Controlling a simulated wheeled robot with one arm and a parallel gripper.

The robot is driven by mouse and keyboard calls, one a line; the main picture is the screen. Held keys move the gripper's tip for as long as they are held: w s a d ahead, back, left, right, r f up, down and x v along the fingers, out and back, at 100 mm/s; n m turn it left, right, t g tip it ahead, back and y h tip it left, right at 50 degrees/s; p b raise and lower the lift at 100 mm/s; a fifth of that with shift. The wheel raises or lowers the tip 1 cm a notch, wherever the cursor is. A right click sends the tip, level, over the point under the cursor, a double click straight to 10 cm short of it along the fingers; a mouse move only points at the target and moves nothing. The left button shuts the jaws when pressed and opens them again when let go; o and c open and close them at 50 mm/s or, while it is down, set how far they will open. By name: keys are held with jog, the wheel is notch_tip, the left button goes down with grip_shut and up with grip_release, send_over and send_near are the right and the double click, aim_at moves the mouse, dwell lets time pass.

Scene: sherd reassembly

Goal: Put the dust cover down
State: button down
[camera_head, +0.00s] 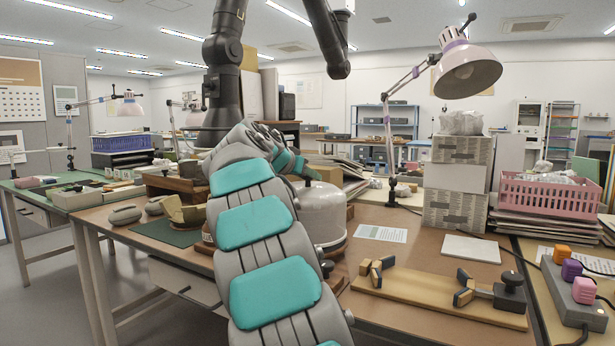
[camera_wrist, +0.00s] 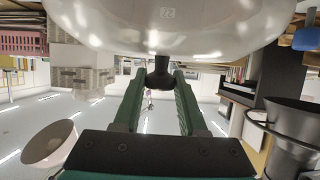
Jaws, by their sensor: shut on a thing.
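The dust cover (camera_head: 322,212) is a pale, rounded dome, partly hidden behind my arm in the head view. In the wrist view, which looks upside down, its broad glossy shell (camera_wrist: 165,25) fills the top, with a dark knob (camera_wrist: 160,72) in the middle. My gripper (camera_wrist: 160,85) has its green fingers on either side of this knob and is shut on it.
Left of my arm, a dark green mat (camera_head: 165,232) carries a broken bowl (camera_head: 186,211), with grey rounded pieces (camera_head: 125,214) nearby. To the right are a paper sheet (camera_head: 381,233), a white tile (camera_head: 471,249) and a wooden clamp board (camera_head: 430,293). Stacked boxes (camera_head: 456,190) and a lamp stand behind.

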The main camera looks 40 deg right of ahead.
jog(key=shift+f+b, duration=0.35)
jog(key=shift+b, duration=0.1)
jog(key=shift+f+b, duration=0.25)
jog(key=shift+b, duration=0.1)
jog(key=shift+c, duration=2.3)
grip_release()
jog(key=shift+r, duration=0.1)
